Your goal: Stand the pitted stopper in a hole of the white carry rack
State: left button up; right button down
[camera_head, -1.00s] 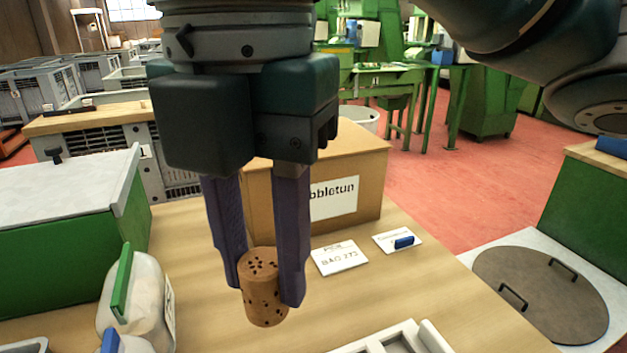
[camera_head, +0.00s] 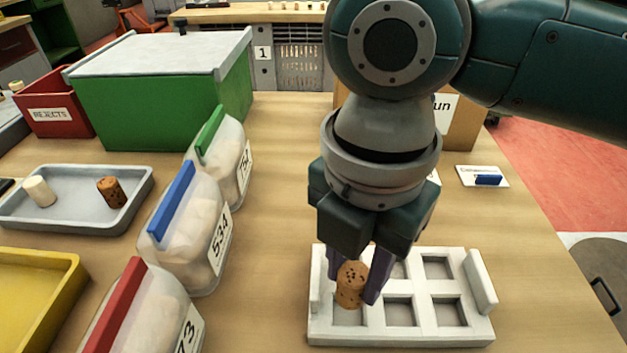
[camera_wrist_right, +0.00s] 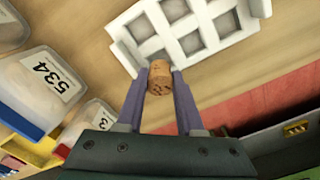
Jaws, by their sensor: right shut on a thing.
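My right gripper (camera_head: 354,287) is shut on the pitted stopper (camera_head: 351,284), a brown cork cylinder with dark pits, held roughly upright. The white carry rack (camera_head: 400,336) stands on the table below, with square holes in two rows. In the head view the stopper overlaps the rack's left column of holes, near the front left hole. In the right wrist view the stopper (camera_wrist_right: 160,77) sits between the fingertips, in front of the rack's edge (camera_wrist_right: 205,52). It looks to be above the rack; its exact height is hard to tell. My left gripper is out of view.
A grey tray (camera_head: 75,222) at left holds a pale stopper (camera_head: 39,191) and a brown speckled stopper (camera_head: 111,192). Clipped bags, including one marked 534 (camera_head: 192,240), stand left of the rack. A green box (camera_head: 165,105) and a red rejects bin (camera_head: 55,103) are behind.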

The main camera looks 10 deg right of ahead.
aim_at(352, 294)
notch_tip(352, 294, down, 4)
jog(key=shift+s+f+b, duration=0.1)
jog(key=shift+f+b, duration=0.05)
jog(key=shift+b, duration=0.25)
